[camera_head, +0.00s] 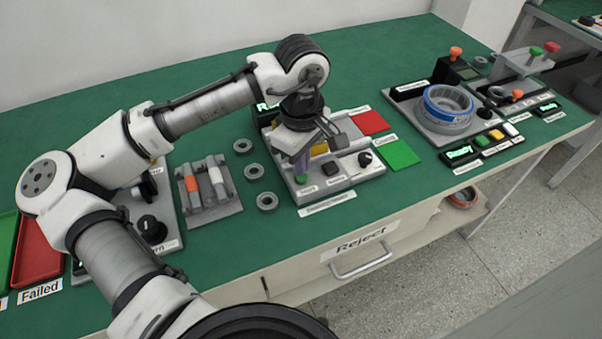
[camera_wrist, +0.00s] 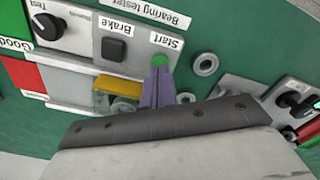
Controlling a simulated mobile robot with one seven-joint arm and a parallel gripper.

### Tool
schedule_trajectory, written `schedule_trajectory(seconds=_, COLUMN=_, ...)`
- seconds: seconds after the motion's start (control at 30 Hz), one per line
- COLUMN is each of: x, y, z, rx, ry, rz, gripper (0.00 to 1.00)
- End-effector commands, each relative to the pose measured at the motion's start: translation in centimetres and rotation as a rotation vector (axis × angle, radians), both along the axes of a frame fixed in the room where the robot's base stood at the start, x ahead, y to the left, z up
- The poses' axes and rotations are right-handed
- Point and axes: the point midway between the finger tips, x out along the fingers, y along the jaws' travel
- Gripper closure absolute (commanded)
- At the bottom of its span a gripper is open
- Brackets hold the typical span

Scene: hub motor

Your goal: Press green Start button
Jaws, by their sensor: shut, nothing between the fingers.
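The green Start button (camera_head: 300,180) sits at the front left corner of the grey bearing tester (camera_head: 340,181). In the wrist view the button (camera_wrist: 159,60) shows just beyond my fingertips, beside its "Start" label (camera_wrist: 170,41). My gripper (camera_head: 301,169) is shut and empty, pointing down over the button. In the wrist view its purple fingers (camera_wrist: 158,74) overlap the button's near edge. I cannot tell whether the tips touch it or hover slightly above. The lower part of the button is hidden by the fingers.
A black Brake button (camera_wrist: 113,48) and a Test knob (camera_wrist: 46,26) sit beside Start on the panel. Several grey rings (camera_head: 254,171) lie left of the tester. A tray with cylinders (camera_head: 212,204) stands farther left. Red (camera_head: 370,122) and green (camera_head: 402,154) pads lie right.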

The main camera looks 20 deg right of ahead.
Motion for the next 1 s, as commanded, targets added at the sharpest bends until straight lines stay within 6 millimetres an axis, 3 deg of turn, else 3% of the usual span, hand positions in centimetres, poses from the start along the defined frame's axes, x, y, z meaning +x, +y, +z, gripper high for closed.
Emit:
schedule_trajectory(seconds=0.47, x=0.0, y=0.0, z=-0.1, rx=0.0, ry=0.0, rz=0.0, gripper=1.0)
schedule_trajectory(seconds=1.0, x=0.0, y=0.0, z=-1.7, rx=0.0, ry=0.0, rz=0.0, gripper=1.0)
